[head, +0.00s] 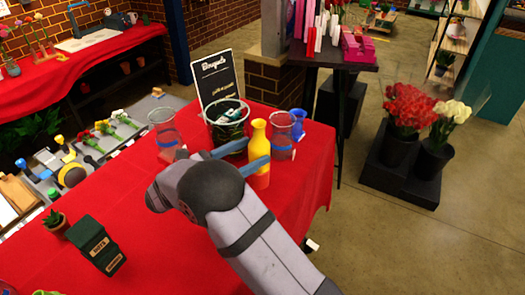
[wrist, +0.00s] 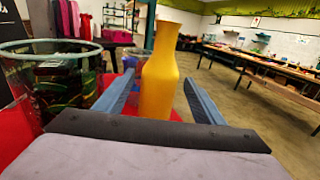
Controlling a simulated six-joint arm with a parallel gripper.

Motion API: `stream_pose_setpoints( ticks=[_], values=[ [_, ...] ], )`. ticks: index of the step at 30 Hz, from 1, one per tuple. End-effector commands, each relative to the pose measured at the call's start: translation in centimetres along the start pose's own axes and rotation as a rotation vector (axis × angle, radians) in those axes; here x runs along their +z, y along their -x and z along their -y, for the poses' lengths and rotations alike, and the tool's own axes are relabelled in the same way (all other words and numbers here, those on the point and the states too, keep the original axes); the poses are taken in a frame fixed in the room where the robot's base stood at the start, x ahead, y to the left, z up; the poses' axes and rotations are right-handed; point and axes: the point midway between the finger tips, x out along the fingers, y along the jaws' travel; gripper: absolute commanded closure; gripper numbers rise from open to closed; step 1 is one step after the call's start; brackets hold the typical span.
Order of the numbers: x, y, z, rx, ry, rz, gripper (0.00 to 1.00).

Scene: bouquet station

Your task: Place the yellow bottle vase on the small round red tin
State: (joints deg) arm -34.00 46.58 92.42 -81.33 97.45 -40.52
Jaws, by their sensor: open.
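The yellow bottle vase (head: 259,136) is upright near the right side of the red-covered table. My gripper (head: 257,151) is open, with one blue finger on each side of the vase. In the wrist view the vase (wrist: 160,75) stands between the two spread fingers, with its lower end hidden behind the gripper body.
Another clear glass (head: 163,128) and a black sign (head: 217,77) are further left. The front tablecloth (head: 150,228) is mostly clear.

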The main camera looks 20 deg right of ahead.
Motion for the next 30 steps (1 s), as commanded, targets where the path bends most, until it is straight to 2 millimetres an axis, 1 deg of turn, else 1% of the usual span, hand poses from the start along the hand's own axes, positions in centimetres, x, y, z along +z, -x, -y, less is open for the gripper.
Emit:
stream_pose_setpoints(
  ticks=[1,4,10,16,27,30],
  values=[
    [-0.3,1.0,-0.1,0.004,-0.004,0.001,0.37],
    [-0.2,2.5,-0.1,0.003,-0.002,0.0,0.37],
    [-0.1,4.3,0.0,0.0,-0.002,0.0,0.37],
    [0.1,4.8,0.0,-0.001,-0.001,0.0,0.37],
    [0.1,4.7,0.0,-0.001,-0.001,0.0,0.37],
    [0.4,4.6,0.0,-0.005,-0.016,-0.021,0.37]
  ],
)
